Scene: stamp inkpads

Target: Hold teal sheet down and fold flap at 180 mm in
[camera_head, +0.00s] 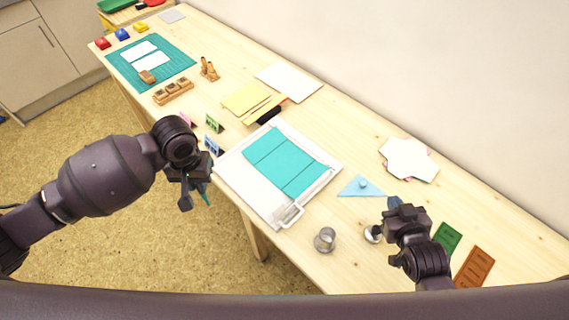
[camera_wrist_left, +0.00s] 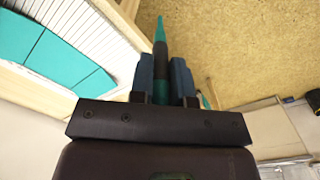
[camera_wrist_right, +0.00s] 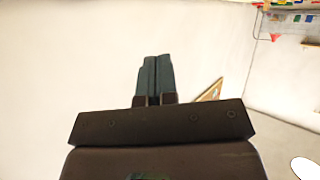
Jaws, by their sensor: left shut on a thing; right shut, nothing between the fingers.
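The teal sheet (camera_head: 285,163) lies flat on a white board (camera_head: 240,180) with a metal handle (camera_head: 292,214) at its near corner. Dark lines cross the sheet, which also shows in the left wrist view (camera_wrist_left: 60,55). My left gripper (camera_head: 203,183) is off the board's left side, beyond the table edge. It is shut on a teal-tipped pointed tool (camera_wrist_left: 160,52) with a dark grip. My right gripper (camera_head: 396,203) is shut and empty, right of the board, above the table. Its closed fingers (camera_wrist_right: 155,78) show in the right wrist view.
A light blue triangle (camera_head: 360,187) and a metal cup (camera_head: 325,239) lie between the board and my right gripper. A small metal knobbed piece (camera_head: 373,233) is beside that gripper. Yellow folders (camera_head: 247,98) and small stands (camera_head: 213,123) are beyond the board.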

